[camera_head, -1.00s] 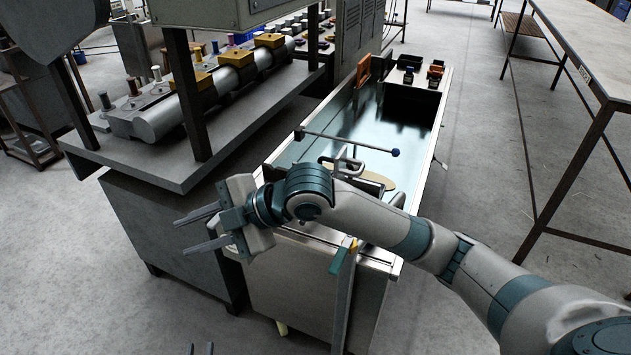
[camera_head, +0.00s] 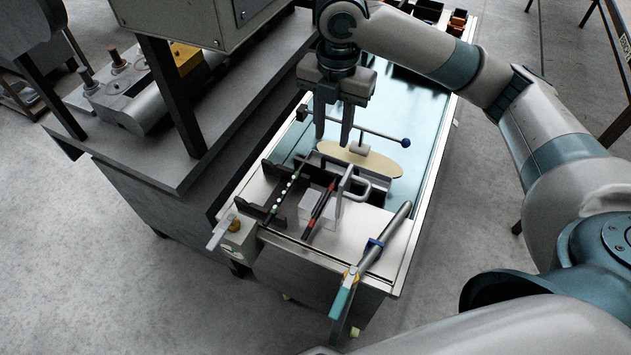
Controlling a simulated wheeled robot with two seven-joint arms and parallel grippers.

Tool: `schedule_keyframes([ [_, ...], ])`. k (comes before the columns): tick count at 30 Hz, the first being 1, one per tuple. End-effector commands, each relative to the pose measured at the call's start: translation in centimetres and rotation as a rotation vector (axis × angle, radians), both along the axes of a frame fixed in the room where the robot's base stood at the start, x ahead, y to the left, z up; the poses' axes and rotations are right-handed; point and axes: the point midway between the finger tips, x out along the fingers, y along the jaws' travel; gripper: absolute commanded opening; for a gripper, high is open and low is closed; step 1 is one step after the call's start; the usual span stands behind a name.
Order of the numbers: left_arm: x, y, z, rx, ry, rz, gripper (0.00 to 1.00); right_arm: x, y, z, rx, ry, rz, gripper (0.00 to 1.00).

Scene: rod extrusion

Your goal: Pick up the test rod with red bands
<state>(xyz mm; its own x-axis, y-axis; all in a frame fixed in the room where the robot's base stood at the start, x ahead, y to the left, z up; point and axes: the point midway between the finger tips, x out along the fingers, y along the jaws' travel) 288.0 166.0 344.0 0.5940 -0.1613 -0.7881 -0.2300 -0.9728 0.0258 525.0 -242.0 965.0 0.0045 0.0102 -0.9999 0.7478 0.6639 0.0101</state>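The test rod with red bands (camera_head: 319,209) is a dark rod with red sections. It lies slanted across the near end of the steel trough bench, beside a small pale block (camera_head: 325,213). A second dark rod with pale green and white bands (camera_head: 283,194) lies roughly parallel to its left. My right gripper (camera_head: 332,142) points down with its two fingers apart and nothing between them. It is above and beyond the rods in the picture, near the far side of the rod rack. My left gripper is outside the picture.
A bar with a blue ball end (camera_head: 406,143) and a tan oval plate (camera_head: 380,161) are close to the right gripper. A metal handle (camera_head: 372,190) stands right of the rods. A grey lever with a blue collar (camera_head: 374,247) rises at the bench's near right corner.

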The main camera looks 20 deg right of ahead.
Motion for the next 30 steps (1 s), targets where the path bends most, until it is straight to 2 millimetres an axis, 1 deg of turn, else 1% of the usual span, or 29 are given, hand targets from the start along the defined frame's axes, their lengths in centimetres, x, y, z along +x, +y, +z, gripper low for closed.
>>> schedule_keyframes([
  [3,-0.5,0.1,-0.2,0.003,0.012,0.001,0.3,-0.1,-0.4,0.2,-0.011,0.008,0.004,0.32],
  [11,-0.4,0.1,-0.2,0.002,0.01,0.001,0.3,-0.1,-0.3,0.1,-0.01,0.007,0.003,0.32],
  [16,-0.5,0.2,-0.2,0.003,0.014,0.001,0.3,-0.1,-0.3,-0.6,-0.011,0.009,0.002,0.32],
  [20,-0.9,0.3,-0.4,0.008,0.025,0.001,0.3,-0.2,-0.3,-2.1,-0.01,0.01,0.002,0.32],
  [30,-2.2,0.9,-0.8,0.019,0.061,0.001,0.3,-0.3,-0.3,-8.1,-0.01,0.011,0.001,0.32],
])
